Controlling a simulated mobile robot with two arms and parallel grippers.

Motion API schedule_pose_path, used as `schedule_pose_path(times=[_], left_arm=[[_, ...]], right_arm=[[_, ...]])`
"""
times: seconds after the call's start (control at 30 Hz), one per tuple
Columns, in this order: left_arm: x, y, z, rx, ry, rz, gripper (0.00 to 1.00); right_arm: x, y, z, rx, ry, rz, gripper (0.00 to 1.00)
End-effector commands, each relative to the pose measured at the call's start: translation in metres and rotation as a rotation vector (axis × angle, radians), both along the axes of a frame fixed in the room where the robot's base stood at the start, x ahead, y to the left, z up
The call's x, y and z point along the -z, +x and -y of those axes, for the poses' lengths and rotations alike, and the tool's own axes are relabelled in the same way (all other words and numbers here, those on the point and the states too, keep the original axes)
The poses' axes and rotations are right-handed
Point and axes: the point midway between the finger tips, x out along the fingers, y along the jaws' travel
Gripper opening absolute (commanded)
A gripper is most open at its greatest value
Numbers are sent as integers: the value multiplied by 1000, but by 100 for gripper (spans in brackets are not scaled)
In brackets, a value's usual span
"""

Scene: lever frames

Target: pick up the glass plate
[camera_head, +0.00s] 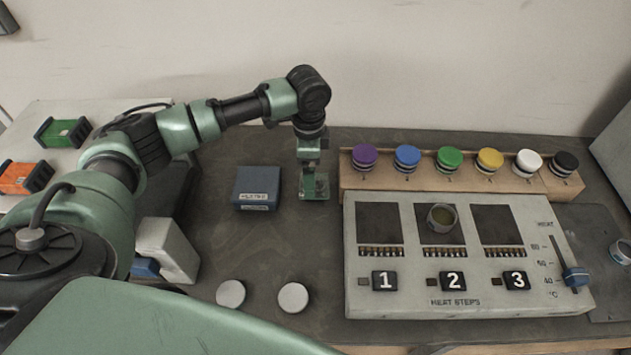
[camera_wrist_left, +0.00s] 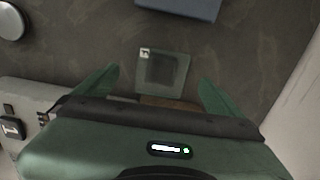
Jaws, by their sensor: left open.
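A small square greenish glass plate (camera_head: 321,190) lies on the dark bench, between the blue box and the heater panel. In the left wrist view the glass plate (camera_wrist_left: 164,70) shows a pale label at one corner and a darker square in its middle. My left gripper (camera_head: 312,177) points down over the plate and partly covers it in the head view. In the wrist view the open fingers of my left gripper (camera_wrist_left: 158,80) stand on either side of the plate, with nothing held. The height between fingertips and plate is hard to tell. My right gripper is not in view.
A blue box (camera_head: 257,184) stands left of the plate. The heater panel (camera_head: 355,285) is close on the right, with a cup (camera_head: 442,217) on it. A wooden rack (camera_head: 350,180) of jars with coloured lids stands behind. Two pale discs (camera_head: 231,293) (camera_head: 294,297) lie in front.

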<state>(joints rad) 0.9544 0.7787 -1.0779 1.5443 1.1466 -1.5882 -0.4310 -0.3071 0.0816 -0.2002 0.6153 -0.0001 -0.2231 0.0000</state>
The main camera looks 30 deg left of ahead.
Motion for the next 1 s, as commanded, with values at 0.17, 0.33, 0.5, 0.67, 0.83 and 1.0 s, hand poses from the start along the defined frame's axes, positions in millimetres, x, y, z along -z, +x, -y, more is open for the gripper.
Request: schedule_pose_path(times=[0.17,0.33,0.5,0.67,0.83,1.0], left_arm=[[27,0,-3,0,1,-4,98],[42,0,-3,1,1,0,98],[44,1,-3,1,1,0,98],[43,1,-3,1,1,0,70],[43,1,-3,1,1,0,25],[43,1,-3,1,1,2,25]], right_arm=[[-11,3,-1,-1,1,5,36],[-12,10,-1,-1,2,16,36],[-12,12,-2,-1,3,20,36],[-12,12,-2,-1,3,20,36],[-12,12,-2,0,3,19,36],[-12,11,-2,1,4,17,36]])
